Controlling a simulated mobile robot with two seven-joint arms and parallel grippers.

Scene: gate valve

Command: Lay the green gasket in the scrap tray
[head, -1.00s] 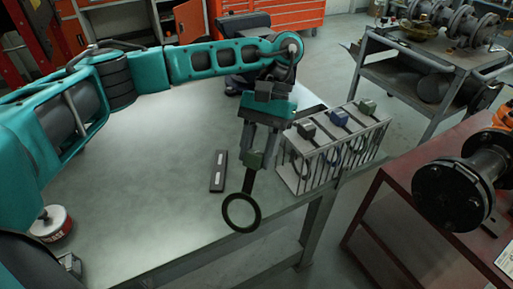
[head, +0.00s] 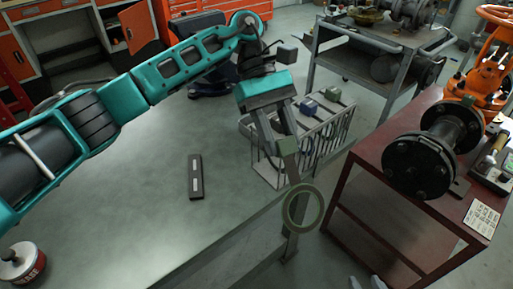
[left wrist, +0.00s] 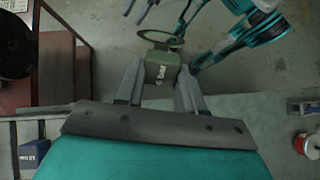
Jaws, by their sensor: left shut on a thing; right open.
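My left gripper (head: 287,152) is shut on the green tag block of the green gasket (head: 301,229). The gasket's ring hangs below the fingers, in the air past the table's right edge and short of the red cart. In the left wrist view the green block (left wrist: 161,68) sits between the fingers, with the ring (left wrist: 141,37) beyond it. My right gripper (head: 366,283) shows only as two separated fingertips at the bottom edge; it is open. A dark tray-like box (head: 491,177) with a tool on it stands on the cart; I cannot tell if it is the scrap tray.
A wire rack (head: 268,172) with tagged gaskets stands at the table edge, close behind the gripper. A flanged valve (head: 420,165) with an orange handwheel (head: 490,60) fills much of the red cart (head: 385,150). A dark bar (head: 196,176) lies on the table (head: 130,215).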

